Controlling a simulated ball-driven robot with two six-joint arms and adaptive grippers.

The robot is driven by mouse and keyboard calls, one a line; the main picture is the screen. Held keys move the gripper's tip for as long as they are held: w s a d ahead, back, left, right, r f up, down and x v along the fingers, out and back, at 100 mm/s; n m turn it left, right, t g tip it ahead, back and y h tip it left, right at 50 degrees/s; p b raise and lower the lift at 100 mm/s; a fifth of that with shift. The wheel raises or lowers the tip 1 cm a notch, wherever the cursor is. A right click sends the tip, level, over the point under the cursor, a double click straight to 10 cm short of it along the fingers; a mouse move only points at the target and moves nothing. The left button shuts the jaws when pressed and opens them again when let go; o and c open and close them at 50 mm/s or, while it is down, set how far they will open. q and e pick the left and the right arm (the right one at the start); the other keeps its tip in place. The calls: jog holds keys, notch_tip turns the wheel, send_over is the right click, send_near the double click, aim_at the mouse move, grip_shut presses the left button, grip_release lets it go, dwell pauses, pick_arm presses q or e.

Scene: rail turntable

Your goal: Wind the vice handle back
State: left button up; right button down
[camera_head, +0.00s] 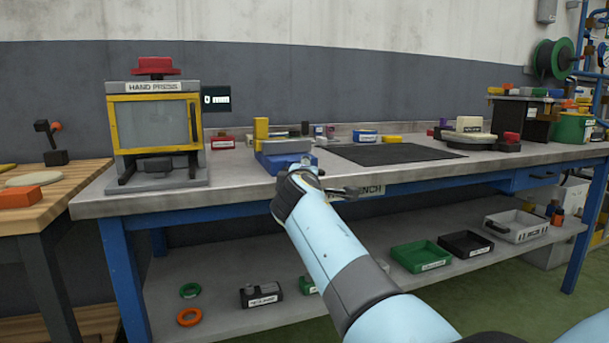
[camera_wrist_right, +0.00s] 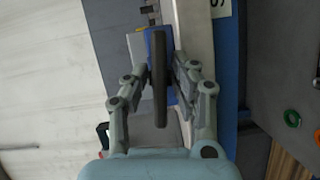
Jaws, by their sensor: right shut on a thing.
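The blue vice (camera_head: 272,160) sits at the front edge of the workbench, left of the dark mat, with a grey top and a yellow block (camera_head: 261,130) at its left. My right gripper (camera_head: 308,172) is at the front of the vice, and my right arm covers part of it. In the right wrist view, the dark bar-like vice handle (camera_wrist_right: 160,95) runs between the two fingers of my right gripper (camera_wrist_right: 160,75), which is shut on it. The blue vice body (camera_wrist_right: 152,45) shows behind the handle. My left gripper is out of view.
A hand press (camera_head: 155,87) stands on the bench to the left, with a display (camera_head: 217,99) reading 0 mm beside it. The dark mat (camera_head: 390,154) is clear. A turntable-like stand (camera_head: 468,140) is farther right. Green (camera_head: 420,256) and black (camera_head: 466,244) trays lie on the lower shelf.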

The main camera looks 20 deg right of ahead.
jog(key=shift+f, duration=0.15)
jog(key=c, duration=1.3)
grip_release()
